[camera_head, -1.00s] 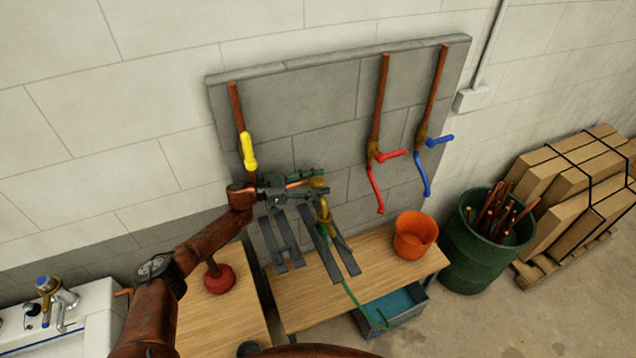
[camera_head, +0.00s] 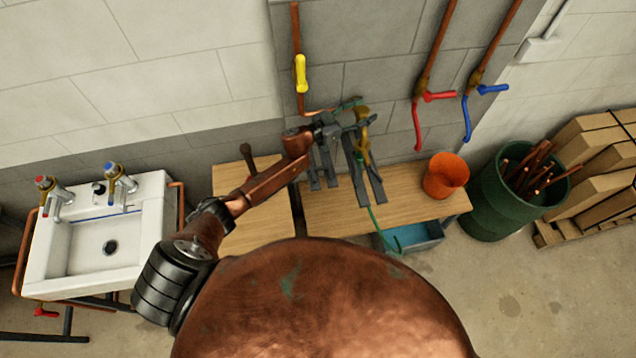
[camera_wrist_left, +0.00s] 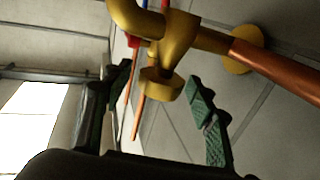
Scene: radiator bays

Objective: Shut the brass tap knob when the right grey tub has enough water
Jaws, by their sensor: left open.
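The brass tap (camera_head: 364,138) is on a copper pipe at the grey wall panel; a green hose runs down from it. In the left wrist view its brass knob (camera_wrist_left: 160,85) lies between my open fingers, with no clear contact. My left gripper (camera_head: 349,113) is open at the tap and hides part of it. A grey tub (camera_head: 428,232) stands low by the bench's front edge, with the hose end over it. Its inside looks blue; the water level is not clear, and the bench hides part of it. No second grey tub shows. My right gripper is not in view.
An orange bucket (camera_head: 445,176) stands on the wooden bench (camera_head: 405,200). A green barrel (camera_head: 500,210) of copper pipes is to its right. Red (camera_head: 438,96) and blue (camera_head: 490,89) handles are on the wall. A white sink (camera_head: 95,245) is at left.

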